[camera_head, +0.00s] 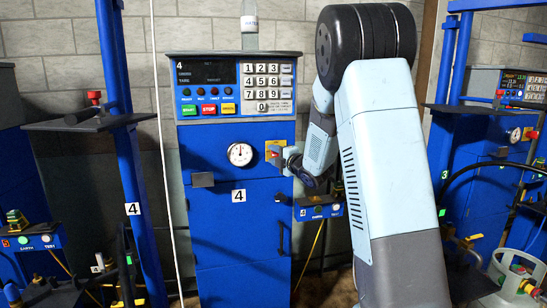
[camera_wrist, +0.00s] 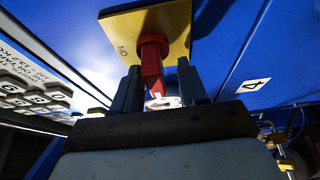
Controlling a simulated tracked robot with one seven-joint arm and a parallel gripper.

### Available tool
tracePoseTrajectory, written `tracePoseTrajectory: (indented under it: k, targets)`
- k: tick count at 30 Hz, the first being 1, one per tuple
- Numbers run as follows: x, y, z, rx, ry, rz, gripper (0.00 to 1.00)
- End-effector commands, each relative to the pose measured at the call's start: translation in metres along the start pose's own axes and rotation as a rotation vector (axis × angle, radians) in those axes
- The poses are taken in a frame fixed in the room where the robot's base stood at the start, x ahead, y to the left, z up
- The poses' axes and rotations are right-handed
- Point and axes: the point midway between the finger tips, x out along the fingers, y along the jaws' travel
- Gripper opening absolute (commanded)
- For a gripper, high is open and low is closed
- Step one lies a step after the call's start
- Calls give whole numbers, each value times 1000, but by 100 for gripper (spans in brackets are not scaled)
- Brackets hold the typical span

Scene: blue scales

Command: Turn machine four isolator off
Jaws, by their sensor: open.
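The machine four isolator is a red handle (camera_wrist: 152,62) on a yellow plate (camera_wrist: 178,20), fixed to the blue cabinet front. The plate also shows in the head view (camera_head: 271,146), right of the round gauge, partly hidden by my gripper (camera_head: 285,157). In the wrist view, my gripper (camera_wrist: 158,72) is open, with one dark finger on each side of the handle. I cannot tell whether either finger touches it. The lettering beside the handle appears upside down and seems to read ON. The blue cabinet (camera_head: 237,226) carries a number 4 label (camera_head: 238,195).
The keypad (camera_head: 268,78) and coloured buttons (camera_head: 208,110) sit above the gauge (camera_head: 240,154). A small box (camera_head: 319,211) marked 4 juts out right of the cabinet, below my wrist. Blue posts stand left (camera_head: 120,130) and right. A gas cylinder (camera_head: 517,275) stands at lower right.

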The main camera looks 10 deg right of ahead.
Motion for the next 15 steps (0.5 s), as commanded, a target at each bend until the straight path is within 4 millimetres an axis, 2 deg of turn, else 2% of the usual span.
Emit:
tracePoseTrajectory:
  k: [5, 15]
  targets:
    - [-18, 0, 1, 0, -3, 1, 43]
    - [-84, -1, 1, 1, -2, -1, 43]
